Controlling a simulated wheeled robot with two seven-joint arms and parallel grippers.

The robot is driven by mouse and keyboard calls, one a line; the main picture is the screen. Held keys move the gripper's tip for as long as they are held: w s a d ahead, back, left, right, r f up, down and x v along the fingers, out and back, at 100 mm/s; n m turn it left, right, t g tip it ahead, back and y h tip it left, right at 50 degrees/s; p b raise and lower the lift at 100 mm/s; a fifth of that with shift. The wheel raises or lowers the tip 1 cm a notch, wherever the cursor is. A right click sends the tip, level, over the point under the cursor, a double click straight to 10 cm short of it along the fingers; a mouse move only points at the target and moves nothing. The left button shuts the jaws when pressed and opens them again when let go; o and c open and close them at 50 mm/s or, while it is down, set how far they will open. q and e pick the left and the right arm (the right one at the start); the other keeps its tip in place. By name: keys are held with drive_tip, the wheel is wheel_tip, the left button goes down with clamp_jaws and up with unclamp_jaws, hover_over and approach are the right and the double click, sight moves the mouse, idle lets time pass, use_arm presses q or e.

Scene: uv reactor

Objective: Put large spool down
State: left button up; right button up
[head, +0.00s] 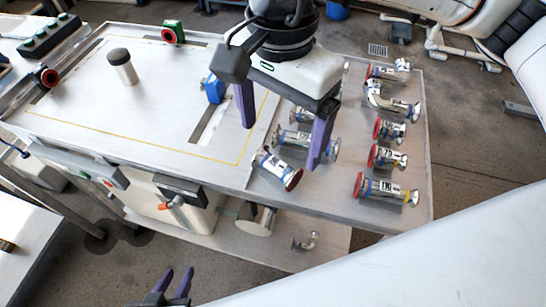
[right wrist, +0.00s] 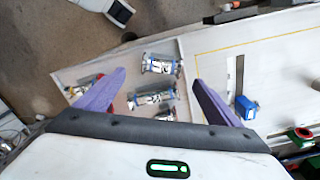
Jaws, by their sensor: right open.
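Several metal spools with coloured bands and flanges lie on the grey right part of the table; I cannot tell for sure which is the large spool. One spool with a red end (head: 277,168) lies nearest the front edge of the left group, and another (head: 293,138) lies behind it. My right gripper (head: 282,146) is open above this group, with nothing held between its purple fingers. In the right wrist view, two spools (right wrist: 160,65) (right wrist: 152,98) show below and between the open fingers. My left gripper (head: 176,282) is open and empty at the bottom, low in front of the table.
More spools (head: 386,190) stand in a column along the table's right side. The white panel (head: 150,110) with a yellow outline holds a dark-capped cylinder (head: 122,66). A blue part (head: 214,89) sits by a slot. A lower shelf (head: 290,250) holds a small fitting.

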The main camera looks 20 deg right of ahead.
sight(277, 163)
wheel_tip(277, 163, down, 4)
drive_tip(key=shift+s+r, duration=0.15)
drive_tip(key=shift+r, duration=0.1)
drive_tip(key=shift+w+f+p, duration=0.2)
drive_tip(key=shift+f, duration=1.2)
drive_tip(key=shift+w+f+p, duration=0.15)
drive_tip(key=shift+f, duration=1.2)
drive_tip(key=shift+a+r, duration=0.1)
drive_tip(key=c, duration=1.5)
